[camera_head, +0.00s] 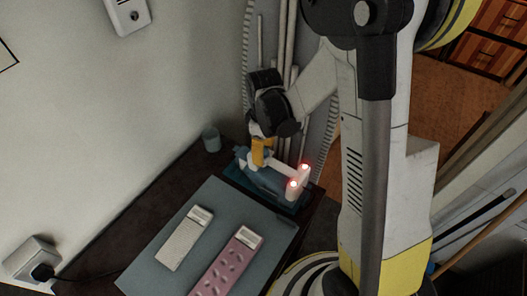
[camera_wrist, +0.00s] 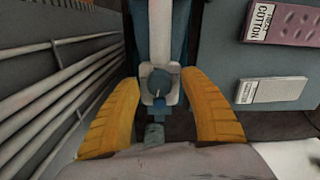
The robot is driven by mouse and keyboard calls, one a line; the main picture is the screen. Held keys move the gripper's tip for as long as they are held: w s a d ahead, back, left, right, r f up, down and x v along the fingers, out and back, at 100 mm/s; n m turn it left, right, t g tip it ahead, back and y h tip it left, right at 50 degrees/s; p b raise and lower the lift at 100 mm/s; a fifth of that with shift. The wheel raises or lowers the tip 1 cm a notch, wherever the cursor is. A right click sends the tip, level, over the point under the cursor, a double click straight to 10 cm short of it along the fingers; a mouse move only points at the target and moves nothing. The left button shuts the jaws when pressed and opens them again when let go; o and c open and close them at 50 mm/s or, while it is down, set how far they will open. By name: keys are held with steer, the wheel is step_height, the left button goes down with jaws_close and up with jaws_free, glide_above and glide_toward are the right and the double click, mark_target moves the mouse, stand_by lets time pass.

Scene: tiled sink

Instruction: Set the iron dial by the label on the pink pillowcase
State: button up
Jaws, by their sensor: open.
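The pink pillowcase (camera_head: 228,266) lies folded on the ironing mat. In the wrist view, the pink pillowcase (camera_wrist: 295,27) bears a white label (camera_wrist: 262,20) that reads COTTON. The blue and white iron (camera_head: 265,179) is at the back of the table, on a dark blue base. Its round grey dial (camera_wrist: 160,84) has a light pointer mark that looks roughly in line with the iron's length; the setting is not readable. My gripper (camera_head: 258,153) is over the iron. In the wrist view, its yellow fingers (camera_wrist: 160,75) are open on either side of the dial, with visible gaps.
A folded grey cloth (camera_head: 185,238) with a label too small to read lies left of the pillowcase on the grey-blue mat (camera_head: 153,264). A small cup (camera_head: 211,139) stands near the wall. Metal rods (camera_head: 285,50) rise behind the iron. A plugged-in socket (camera_head: 32,260) is at left.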

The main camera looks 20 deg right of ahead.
jaws_close()
steer(key=shift+m, duration=0.3)
steer(key=m+b, duration=0.1)
steer(key=m, duration=0.3)
steer(key=shift+m, duration=2.1)
jaws_free()
